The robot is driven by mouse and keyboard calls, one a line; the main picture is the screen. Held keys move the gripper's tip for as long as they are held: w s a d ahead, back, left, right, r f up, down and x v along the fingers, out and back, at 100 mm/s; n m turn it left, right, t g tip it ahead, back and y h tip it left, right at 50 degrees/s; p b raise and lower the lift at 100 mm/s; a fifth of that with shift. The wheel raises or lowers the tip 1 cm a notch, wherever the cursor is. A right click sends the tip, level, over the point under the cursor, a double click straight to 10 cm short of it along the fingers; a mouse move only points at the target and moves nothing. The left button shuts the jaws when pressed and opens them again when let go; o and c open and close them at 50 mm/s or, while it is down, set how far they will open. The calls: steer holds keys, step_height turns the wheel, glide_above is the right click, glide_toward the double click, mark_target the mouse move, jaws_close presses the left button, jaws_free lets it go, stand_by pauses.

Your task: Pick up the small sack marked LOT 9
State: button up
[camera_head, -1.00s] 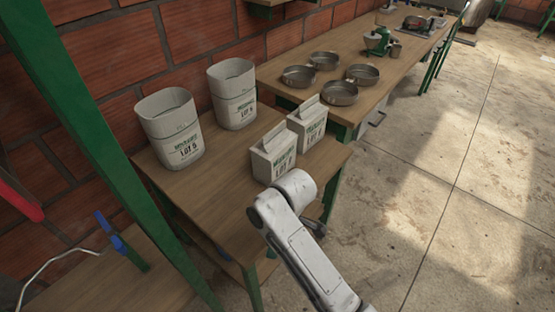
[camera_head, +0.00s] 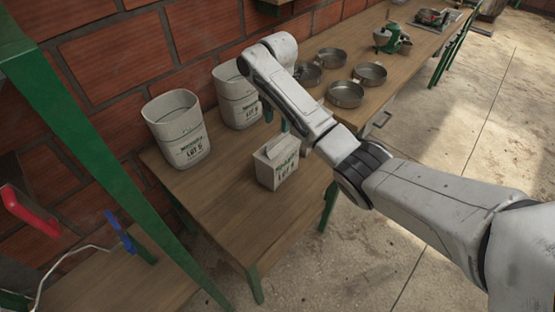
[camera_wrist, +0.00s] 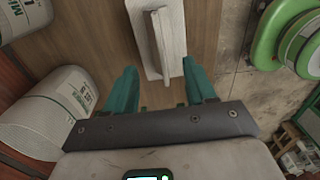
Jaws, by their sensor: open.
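My gripper (camera_wrist: 160,90) is open and empty in the wrist view, its teal fingers apart. A pale small sack (camera_wrist: 172,35) with a ridged top lies just beyond the fingertips, between their lines. In the head view a small closed sack (camera_head: 277,165) with a green and black label stands upright on the wooden table; its lot number is too blurred to read surely. A second small sack is hidden behind my arm. My gripper (camera_head: 276,117) shows only partly there, behind an arm link and above the table's far part.
Two tall open-topped sacks stand along the brick wall, a nearer one (camera_head: 180,130) and a farther one (camera_head: 235,95). Several metal pans (camera_head: 345,94) sit on the farther table. A green post (camera_head: 90,135) rises at left. The table's (camera_head: 215,205) near part is clear.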

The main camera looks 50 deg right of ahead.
mark_target(278, 136)
steer(key=shift+s+a+f+p, duration=0.1)
steer(key=shift+f+p, duration=0.6)
steer(key=shift+f, duration=3.15)
steer(key=shift+c, duration=0.5)
jaws_close()
